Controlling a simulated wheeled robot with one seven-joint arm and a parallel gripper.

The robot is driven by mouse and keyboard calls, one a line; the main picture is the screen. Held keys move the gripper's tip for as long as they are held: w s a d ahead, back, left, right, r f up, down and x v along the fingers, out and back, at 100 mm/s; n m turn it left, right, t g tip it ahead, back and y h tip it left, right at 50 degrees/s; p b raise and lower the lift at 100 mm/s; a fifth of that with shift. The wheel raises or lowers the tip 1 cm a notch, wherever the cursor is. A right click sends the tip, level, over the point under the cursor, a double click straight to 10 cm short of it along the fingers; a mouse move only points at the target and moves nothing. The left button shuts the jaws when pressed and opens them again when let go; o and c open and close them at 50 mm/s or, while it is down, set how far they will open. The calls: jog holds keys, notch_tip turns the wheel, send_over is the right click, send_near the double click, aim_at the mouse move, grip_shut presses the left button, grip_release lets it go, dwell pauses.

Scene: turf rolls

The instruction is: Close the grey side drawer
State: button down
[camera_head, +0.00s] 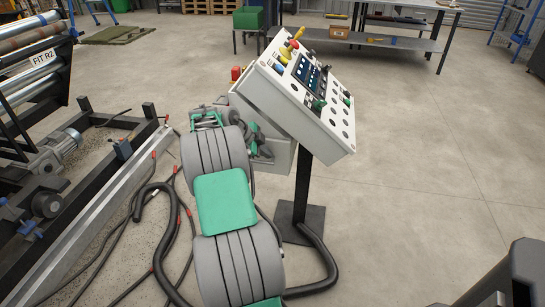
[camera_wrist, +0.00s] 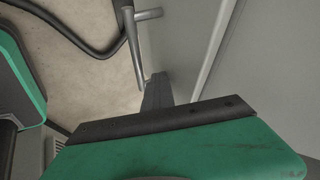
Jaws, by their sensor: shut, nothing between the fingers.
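The grey side drawer appears to be the pale grey box (camera_head: 281,156) under the tilted control panel in the head view; my arm partly covers it. In the wrist view a pale grey face (camera_wrist: 180,38) fills the upper middle, with a metal bar handle (camera_wrist: 133,45) on its left side. My gripper (camera_wrist: 156,92) shows there as dark fingers, shut and empty, beside the grey face and just below the handle's lower end. I cannot tell whether they touch the face. How far the drawer stands out is unclear.
The control panel (camera_head: 308,88) stands on a black post with a square base (camera_head: 300,224). A black hose (camera_head: 318,262) and several cables lie on the floor. A roller machine (camera_head: 35,65) is at left. A workbench (camera_head: 395,40) stands behind.

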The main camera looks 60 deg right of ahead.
jog(key=shift+w+d+r, duration=0.1)
jog(key=shift+d+r, duration=0.1)
jog(key=shift+d, duration=0.05)
jog(key=w+a+r+n+t+y+p, duration=0.1)
jog(key=w+a+r+n+t+p, duration=0.25)
jog(key=a+r, duration=0.5)
jog(key=w+a+r+n+y+p, duration=0.15)
jog(key=a+r+n+p, duration=0.35)
jog(key=a, duration=0.6)
jog(key=w+a+r+n+t+p, duration=0.1)
jog(key=w+a+r+n+p, duration=0.25)
jog(key=a+r+n, duration=0.45)
jog(key=s+a+n+y+p, duration=0.1)
jog(key=s+a+n+p, duration=0.1)
jog(key=a+n, duration=0.3)
jog(key=s+a+r+n+t+y+p, duration=0.1)
jog(key=s+a+n, duration=0.3)
jog(key=a, duration=0.9)
jog(key=s+a+r+n+y+p, duration=0.1)
jog(key=s+a+n+y+p, duration=0.1)
jog(key=s+a+n, duration=0.3)
jog(key=a, duration=0.4)
jog(key=shift+s+r+n+p, duration=0.15)
jog(key=shift+s+n+p, duration=0.1)
jog(key=shift+n+p, duration=0.1)
